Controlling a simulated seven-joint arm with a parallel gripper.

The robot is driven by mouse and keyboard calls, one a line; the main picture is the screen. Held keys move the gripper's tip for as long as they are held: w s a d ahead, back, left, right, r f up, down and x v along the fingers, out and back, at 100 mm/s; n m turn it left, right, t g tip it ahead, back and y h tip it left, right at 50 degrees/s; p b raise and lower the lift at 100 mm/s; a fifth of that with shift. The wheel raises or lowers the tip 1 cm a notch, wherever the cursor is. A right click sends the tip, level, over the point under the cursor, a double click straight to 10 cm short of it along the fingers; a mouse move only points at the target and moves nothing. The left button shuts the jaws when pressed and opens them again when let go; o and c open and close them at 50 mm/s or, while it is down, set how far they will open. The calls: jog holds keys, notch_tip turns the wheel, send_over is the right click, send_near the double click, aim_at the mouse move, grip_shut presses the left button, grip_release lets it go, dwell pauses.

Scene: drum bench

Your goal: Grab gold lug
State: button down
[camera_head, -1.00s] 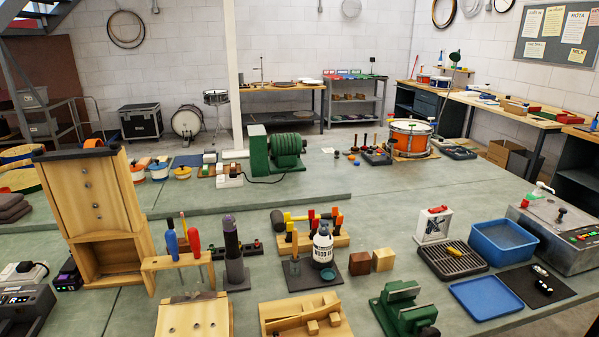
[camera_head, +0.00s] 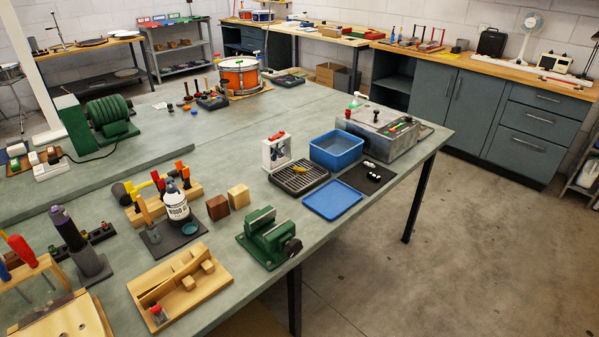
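A small gold-yellow piece (camera_head: 301,168) lies on a dark slatted tray (camera_head: 293,183) on the green-grey bench. It is the only gold-coloured piece I make out there, and it is too small to tell for certain that it is the lug. The tray stands just left of a blue bin (camera_head: 336,139) and in front of a white box with a red top (camera_head: 276,152). My gripper is not in view, so its state and its distance from the piece are hidden.
A blue flat tray (camera_head: 332,199) and a dark mat (camera_head: 367,182) with small black and white pieces lie right of the slatted tray. A green vise (camera_head: 268,238) stands in front, near the bench edge. A grey machine (camera_head: 380,132) stands behind. The floor (camera_head: 440,250) at right is clear.

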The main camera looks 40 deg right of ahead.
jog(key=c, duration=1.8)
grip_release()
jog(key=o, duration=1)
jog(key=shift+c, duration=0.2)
